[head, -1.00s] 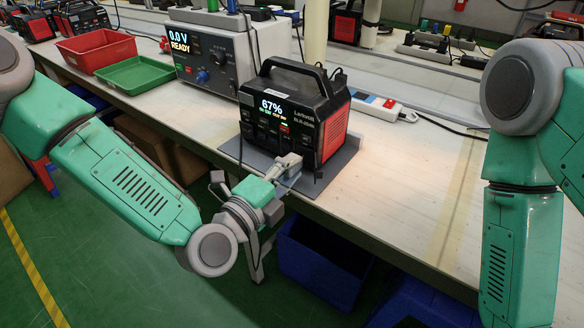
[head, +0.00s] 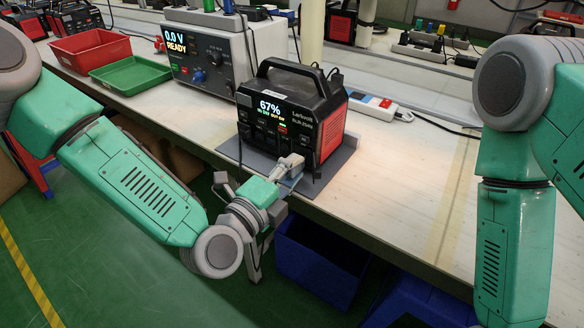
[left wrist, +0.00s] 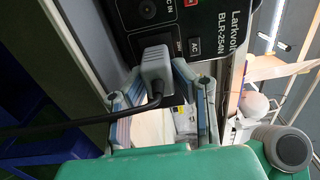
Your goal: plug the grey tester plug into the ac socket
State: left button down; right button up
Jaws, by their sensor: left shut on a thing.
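The black power station (head: 280,127) with red sides stands on a grey mat, its screen showing 67%. My left gripper (head: 287,178) is low at its front panel, by the lower right part. In the left wrist view the grey tester plug (left wrist: 154,70) sits between the fingers of the left gripper (left wrist: 158,98), which is shut on it. A black cable runs from the plug to the left. The plug's front overlaps the panel beside the "AC" label (left wrist: 195,47). The socket is hidden behind it, and I cannot tell whether the plug is inserted. My right gripper is out of view.
A grey tester (head: 212,60) reading READY stands behind left, with a green tray (head: 130,75) and a red bin (head: 90,54) beyond. A white power strip (head: 380,105) lies behind the station. The bench's right side (head: 410,180) is clear.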

pick_arm(q)
jog(key=shift+a, duration=0.1)
jog(key=shift+w+d, duration=0.15)
jog(key=shift+d, duration=0.15)
jog(key=shift+w, duration=0.1)
jog(key=shift+w+d, duration=0.1)
jog(key=shift+w, duration=0.15)
jog(key=shift+w+d, duration=0.1)
jog(key=shift+w, duration=0.05)
dwell(0.8)
jog(key=c, duration=1.3)
grip_release()
